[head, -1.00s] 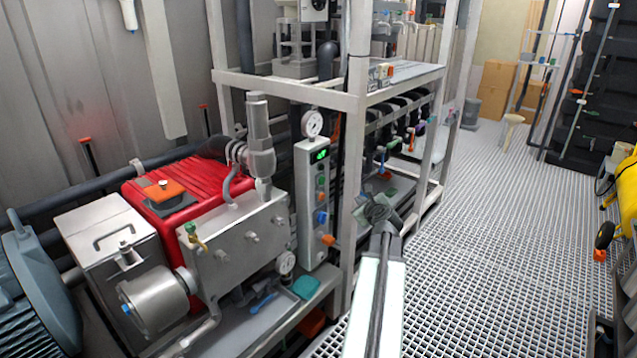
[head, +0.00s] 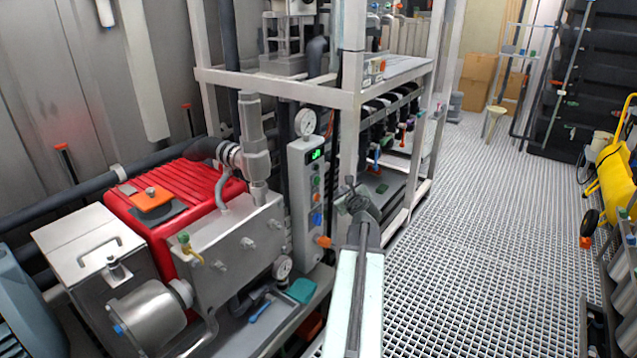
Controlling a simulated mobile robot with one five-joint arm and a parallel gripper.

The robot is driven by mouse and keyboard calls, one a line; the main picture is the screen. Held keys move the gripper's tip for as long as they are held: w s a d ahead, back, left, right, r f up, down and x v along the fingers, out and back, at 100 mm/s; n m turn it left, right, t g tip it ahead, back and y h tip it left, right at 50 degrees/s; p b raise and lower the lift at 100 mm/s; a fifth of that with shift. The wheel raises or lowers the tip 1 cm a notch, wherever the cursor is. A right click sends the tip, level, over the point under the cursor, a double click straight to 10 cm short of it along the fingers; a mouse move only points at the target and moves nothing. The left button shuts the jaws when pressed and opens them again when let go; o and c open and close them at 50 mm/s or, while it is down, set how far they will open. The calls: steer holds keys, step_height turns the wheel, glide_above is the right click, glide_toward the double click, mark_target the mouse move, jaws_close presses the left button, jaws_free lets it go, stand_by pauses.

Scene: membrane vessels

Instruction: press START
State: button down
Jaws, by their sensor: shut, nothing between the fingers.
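A narrow grey control box (head: 303,227) stands upright beside the red machine, left of a rack post. It has a lit green display (head: 315,154) near its top and a column of small coloured buttons (head: 316,183) below it, including green ones. A blue button or switch (head: 317,217) and an orange knob (head: 323,241) sit lower. The lettering is too small to read, so I cannot tell which button is START. My gripper (head: 351,193) is shut and empty, in front of the rack post, just right of the box in the picture and apparently apart from it.
The red machine (head: 140,205) with its metal tank (head: 225,240) fills the left. A pressure gauge (head: 305,121) sits above the box. The metal rack (head: 348,130) rises behind my gripper. The grating floor (head: 470,230) is open to the right, with a yellow object (head: 612,180) at its edge.

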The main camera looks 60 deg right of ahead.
steer(key=w, duration=0.6)
steer(key=shift+w, duration=0.3)
steer(key=shift+w, duration=0.15)
stand_by(1.6)
steer(key=shift+w, duration=0.3)
steer(key=shift+w, duration=0.4)
stand_by(0.6)
stand_by(0.3)
steer(key=shift+s, duration=0.85)
steer(key=s, duration=0.5)
